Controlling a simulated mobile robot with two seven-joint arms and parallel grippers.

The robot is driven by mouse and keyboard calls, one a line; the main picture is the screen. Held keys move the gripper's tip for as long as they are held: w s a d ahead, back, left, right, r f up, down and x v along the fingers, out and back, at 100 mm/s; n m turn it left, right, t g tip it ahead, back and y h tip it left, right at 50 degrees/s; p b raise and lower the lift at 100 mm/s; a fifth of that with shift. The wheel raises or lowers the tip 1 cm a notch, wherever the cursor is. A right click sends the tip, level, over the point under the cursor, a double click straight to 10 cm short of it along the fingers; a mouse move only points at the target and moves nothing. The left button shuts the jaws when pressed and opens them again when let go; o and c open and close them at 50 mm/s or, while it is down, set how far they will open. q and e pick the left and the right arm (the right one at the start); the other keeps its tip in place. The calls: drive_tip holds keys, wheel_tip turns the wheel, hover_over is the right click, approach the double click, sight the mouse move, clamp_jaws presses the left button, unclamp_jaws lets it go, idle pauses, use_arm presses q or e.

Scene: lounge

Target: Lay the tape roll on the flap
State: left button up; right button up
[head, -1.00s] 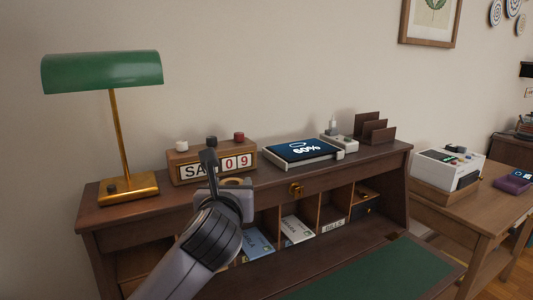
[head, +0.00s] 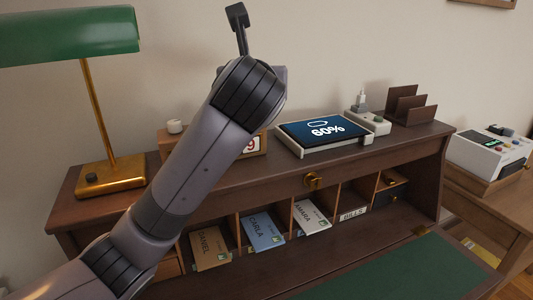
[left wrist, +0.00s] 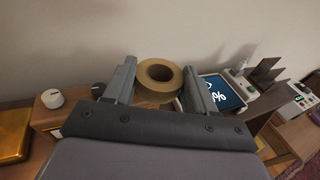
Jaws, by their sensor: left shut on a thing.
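The tan tape roll (left wrist: 155,88) is between the two fingers of my left gripper (left wrist: 162,80) in the left wrist view, and the gripper is shut on it. Its round hole faces the camera. In the head view my left forearm and wrist rise above the desk top and hide the roll and the fingers. The flap (head: 405,272) is the desk's lowered front panel with a green surface, at the lower right of the head view. Its visible part is bare. My right gripper is not in view.
Pigeonholes below hold envelopes (head: 263,231). A side table (head: 490,205) stands at right.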

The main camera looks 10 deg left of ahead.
use_arm(q)
wheel_tip(320, 180, down, 17)
drive_tip(key=shift+r+b, duration=0.2)
drive_tip(key=shift+b, duration=0.2)
drive_tip(key=shift+r, duration=0.1)
drive_tip(key=o, duration=1)
